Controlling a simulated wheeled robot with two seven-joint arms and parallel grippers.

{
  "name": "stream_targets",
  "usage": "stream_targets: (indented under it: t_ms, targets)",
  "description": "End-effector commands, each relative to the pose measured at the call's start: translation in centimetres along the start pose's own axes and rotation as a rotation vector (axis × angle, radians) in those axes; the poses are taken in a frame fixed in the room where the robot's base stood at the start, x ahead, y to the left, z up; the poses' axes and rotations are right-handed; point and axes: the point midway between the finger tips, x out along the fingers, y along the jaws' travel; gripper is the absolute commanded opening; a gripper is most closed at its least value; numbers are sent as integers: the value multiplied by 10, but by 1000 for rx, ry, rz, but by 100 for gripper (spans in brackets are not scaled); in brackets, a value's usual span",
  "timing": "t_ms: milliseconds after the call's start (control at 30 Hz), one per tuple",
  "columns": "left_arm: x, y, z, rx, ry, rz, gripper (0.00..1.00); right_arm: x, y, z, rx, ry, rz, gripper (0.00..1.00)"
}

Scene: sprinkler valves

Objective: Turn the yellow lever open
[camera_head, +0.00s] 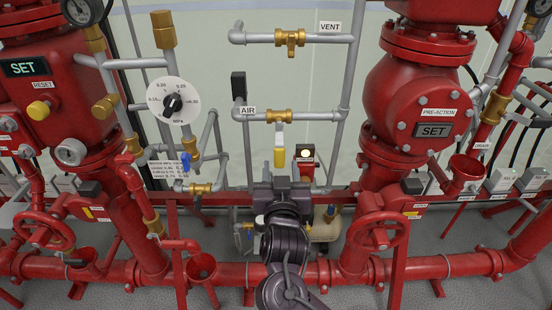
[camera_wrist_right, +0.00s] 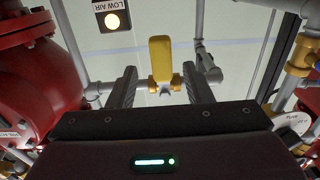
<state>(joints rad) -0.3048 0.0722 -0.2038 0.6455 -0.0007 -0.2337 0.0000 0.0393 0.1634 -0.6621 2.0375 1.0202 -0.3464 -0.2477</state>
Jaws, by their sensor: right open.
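The yellow lever (camera_head: 280,157) hangs down from a brass valve (camera_head: 279,116) on the pipe labelled AIR. In the right wrist view the yellow lever (camera_wrist_right: 160,58) stands upright in the picture, centred between my two dark fingers. My right gripper (camera_head: 280,181) is just below the lever in the head view, with its arm coming up from the bottom. In the wrist view my right gripper (camera_wrist_right: 160,85) is open, with a gap on each side of the lever. I cannot tell how far the fingers reach around it. My left gripper is not in view.
A LOW AIR lamp box (camera_head: 306,157) glows close to the right of the lever. The VENT valve (camera_head: 290,38) sits above. Large red valve bodies stand at left and right (camera_head: 418,100). A red pipe (camera_head: 230,271) crosses the bottom. A round dial (camera_head: 173,105) is at the left.

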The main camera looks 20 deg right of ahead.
Motion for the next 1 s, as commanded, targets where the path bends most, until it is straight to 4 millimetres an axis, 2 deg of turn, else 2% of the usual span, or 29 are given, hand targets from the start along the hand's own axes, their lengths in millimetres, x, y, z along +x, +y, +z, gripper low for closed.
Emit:
stream_targets:
  t_ms: [100,300,667,1000]
  targets:
    - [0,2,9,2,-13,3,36,21,0,-1,-3,2,1,45]
    - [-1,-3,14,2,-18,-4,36,43,0,0,-2,1,-1,45]
    - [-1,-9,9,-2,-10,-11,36,49,0,1,-1,-1,-1,44]
    - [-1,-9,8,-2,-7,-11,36,48,0,1,0,-1,-1,0]
